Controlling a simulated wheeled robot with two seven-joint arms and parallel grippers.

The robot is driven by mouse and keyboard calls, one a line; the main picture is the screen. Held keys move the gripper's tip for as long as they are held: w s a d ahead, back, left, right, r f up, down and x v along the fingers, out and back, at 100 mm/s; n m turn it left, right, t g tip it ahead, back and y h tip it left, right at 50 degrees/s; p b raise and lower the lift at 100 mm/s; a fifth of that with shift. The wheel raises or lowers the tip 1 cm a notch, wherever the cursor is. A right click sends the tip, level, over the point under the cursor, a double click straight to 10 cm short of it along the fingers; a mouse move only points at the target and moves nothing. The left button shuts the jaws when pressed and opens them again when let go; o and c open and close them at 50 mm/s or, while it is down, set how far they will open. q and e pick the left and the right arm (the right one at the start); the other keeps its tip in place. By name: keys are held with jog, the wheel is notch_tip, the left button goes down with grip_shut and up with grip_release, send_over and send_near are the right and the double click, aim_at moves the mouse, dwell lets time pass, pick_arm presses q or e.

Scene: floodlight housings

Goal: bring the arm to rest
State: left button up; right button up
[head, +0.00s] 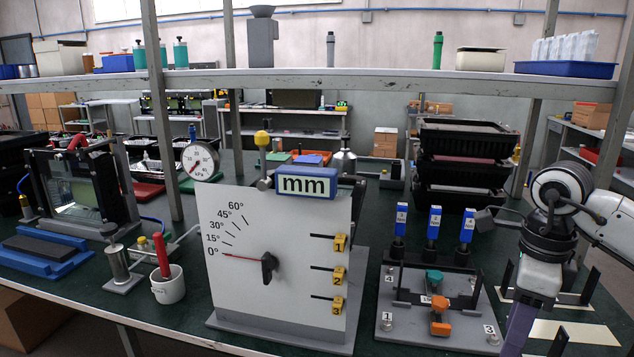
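My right arm (543,260) comes in from the right edge, bends above the right end of the green table and hangs down past the lower right of the view. Its lower part runs out of the frame at the bottom, so I see no fingertips and nothing held. My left arm and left gripper are not in view. The arm passes in front of pale plates (575,333) and dark upright posts (590,284) on the table, and whether it touches them cannot be told.
Left of my arm stands a grey base (400,335) with teal and orange knobs and blue-topped holders. A white angle-scale panel (295,215) with an "mm" block stands mid-table. Stacked black crates (462,165) stand behind. A white mug (167,288) is left. A shelf (300,80) spans above.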

jog(key=s+a+f+g+y, duration=0.1)
jog(key=s+a+f+y, duration=0.2)
jog(key=a, duration=0.7)
jog(key=s+a+f+g+y, duration=0.1)
jog(key=a+f+y, duration=0.35)
jog(key=a, duration=0.55)
jog(key=s+a+r+m+t+y, duration=0.2)
jog(key=a+r+m+y, duration=0.2)
jog(key=a+y, duration=0.25)
jog(key=s+a+r+m+t+y, duration=0.1)
jog(key=a+r+m+y, duration=0.3)
jog(key=a, duration=0.3)
jog(key=w+d+f+m+t+h, duration=0.1)
jog(key=w+d+f+m+t, duration=0.15)
jog(key=m+t, duration=0.55)
jog(key=w+d+f+m+t+h, duration=0.1)
jog(key=w+d+f+m+t, duration=0.3)
jog(key=m, duration=0.6)
jog(key=s+d+f+m+t+h, duration=0.25)
jog(key=d+f+m+h, duration=0.35)
jog(key=f+m+h, duration=0.3)
jog(key=s+d+f+m+g+h, duration=0.2)
jog(key=s+d+f+m+g, duration=0.1)
jog(key=s+f, duration=0.5)
jog(key=s+d+f+m+g+h, duration=0.2)
jog(key=s+f+m, duration=0.4)
jog(key=f, duration=0.5)
jog(key=shift+s+d+m+g, duration=0.3)
jog(key=shift+s+d+g, duration=0.25)
jog(key=shift+s+g, duration=0.55)
